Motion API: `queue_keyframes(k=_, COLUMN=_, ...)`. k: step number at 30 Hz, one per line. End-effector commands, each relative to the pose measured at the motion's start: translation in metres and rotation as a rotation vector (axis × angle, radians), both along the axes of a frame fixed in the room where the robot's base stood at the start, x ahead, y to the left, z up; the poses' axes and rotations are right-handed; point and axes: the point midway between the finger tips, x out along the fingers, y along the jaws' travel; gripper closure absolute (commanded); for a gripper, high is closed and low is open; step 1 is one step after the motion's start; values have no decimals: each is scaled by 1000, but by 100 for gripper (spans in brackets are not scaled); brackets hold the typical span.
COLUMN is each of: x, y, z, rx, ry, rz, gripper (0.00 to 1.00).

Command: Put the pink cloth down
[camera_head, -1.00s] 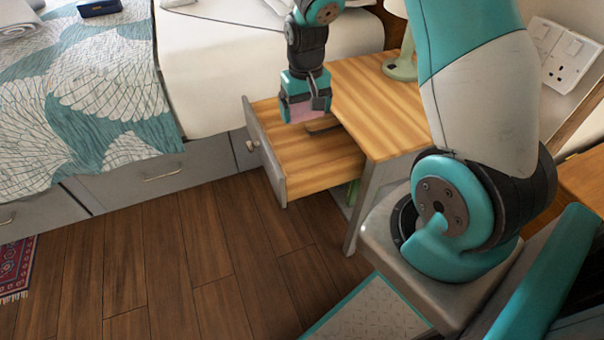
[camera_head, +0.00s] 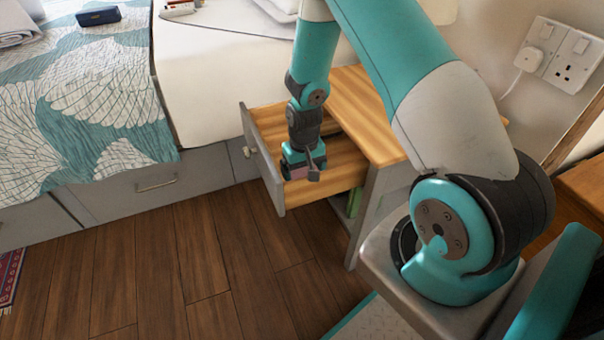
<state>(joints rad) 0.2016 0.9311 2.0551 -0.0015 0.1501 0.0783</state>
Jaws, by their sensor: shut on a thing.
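My gripper (camera_head: 299,175) is shut on the pink cloth (camera_head: 298,173), of which only a small patch shows between the fingers. The gripper points down into the open drawer (camera_head: 340,177) of the wooden nightstand, near the drawer's front end. I cannot tell whether the cloth touches the drawer's bottom. Part of the drawer's inside is hidden behind my arm.
The nightstand top (camera_head: 365,115) is partly hidden by my arm. A bed with a patterned teal blanket (camera_head: 85,100) stands at the left, with a dark blue case (camera_head: 98,16) on it. The wooden floor (camera_head: 200,250) in front is clear.

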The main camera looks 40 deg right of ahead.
Motion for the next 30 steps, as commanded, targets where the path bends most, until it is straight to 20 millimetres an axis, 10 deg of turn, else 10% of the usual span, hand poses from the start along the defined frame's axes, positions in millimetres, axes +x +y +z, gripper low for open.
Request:
queue_keyframes(k=11, x=0, y=0, z=-6, rx=0, ry=0, rz=0, gripper=35)
queue_keyframes(k=12, x=0, y=0, z=-5, rx=0, ry=-1, rz=0, gripper=3)
queue_keyframes(k=20, x=0, y=0, z=-4, rx=0, ry=-1, rz=0, gripper=0)
queue_keyframes(k=30, x=1, y=0, z=56, rx=-1, ry=-4, rz=0, gripper=0)
